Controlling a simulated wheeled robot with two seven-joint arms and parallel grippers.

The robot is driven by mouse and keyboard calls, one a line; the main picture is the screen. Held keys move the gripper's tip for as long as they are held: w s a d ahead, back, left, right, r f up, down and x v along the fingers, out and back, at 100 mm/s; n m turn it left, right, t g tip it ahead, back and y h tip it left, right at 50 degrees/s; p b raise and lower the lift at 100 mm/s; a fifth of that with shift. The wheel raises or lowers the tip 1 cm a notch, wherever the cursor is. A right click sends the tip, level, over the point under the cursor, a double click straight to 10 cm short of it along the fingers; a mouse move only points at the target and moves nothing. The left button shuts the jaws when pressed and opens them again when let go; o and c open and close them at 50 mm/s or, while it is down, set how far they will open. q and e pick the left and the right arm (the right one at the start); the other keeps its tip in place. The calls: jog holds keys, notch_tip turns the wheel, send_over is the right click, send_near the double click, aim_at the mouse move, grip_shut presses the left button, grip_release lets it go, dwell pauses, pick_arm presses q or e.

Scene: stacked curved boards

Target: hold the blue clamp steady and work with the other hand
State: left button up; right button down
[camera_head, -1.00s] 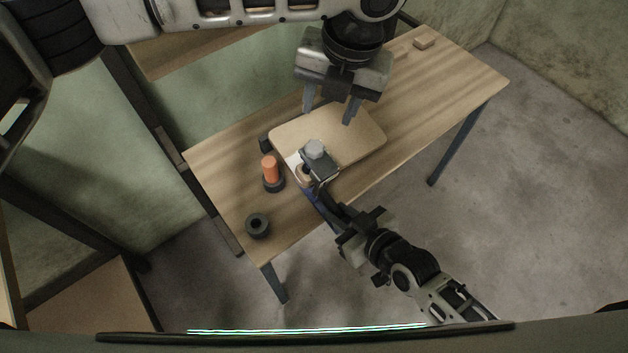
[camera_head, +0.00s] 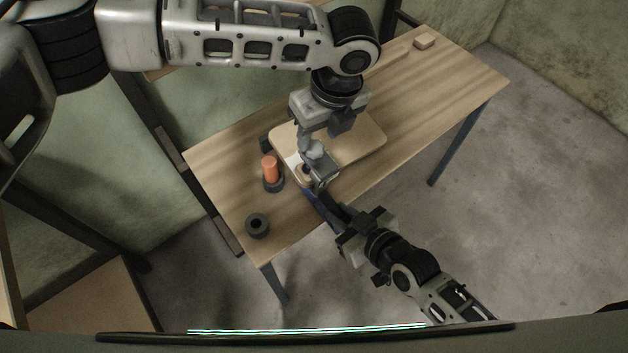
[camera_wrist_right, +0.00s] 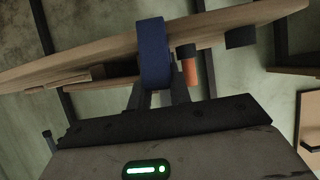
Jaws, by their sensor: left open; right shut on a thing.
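The blue clamp (camera_wrist_right: 154,55) spans the table edge in the right wrist view. Only a little of its blue (camera_head: 311,194) shows in the head view, beside my right gripper. My right gripper (camera_wrist_right: 157,97) is shut on the clamp from the table's near side; it also shows in the head view (camera_head: 324,194). A grey knob (camera_head: 315,150) stands above the near left end of the pale, rounded board (camera_head: 362,138). My left gripper (camera_head: 308,152) is open and points down right at the knob; I cannot tell whether its fingers touch it.
An orange cylinder (camera_head: 270,168) stands in a dark ring left of the board. Another dark ring (camera_head: 257,226) lies near the table's left end. A dark block (camera_head: 265,143) is behind the cylinder. A small wooden block (camera_head: 424,42) lies far right. The table's right half (camera_head: 440,85) is mostly clear.

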aim_at(324, 169)
pick_arm(q)
jog(key=shift+w+a+f, duration=0.1)
jog(key=shift+a+f, duration=0.1)
jog(key=shift+f, duration=1.05)
jog(key=c, duration=0.7)
jog(key=shift+m, duration=0.9)
jog(key=shift+m, duration=0.9)
jog(key=shift+m, duration=1)
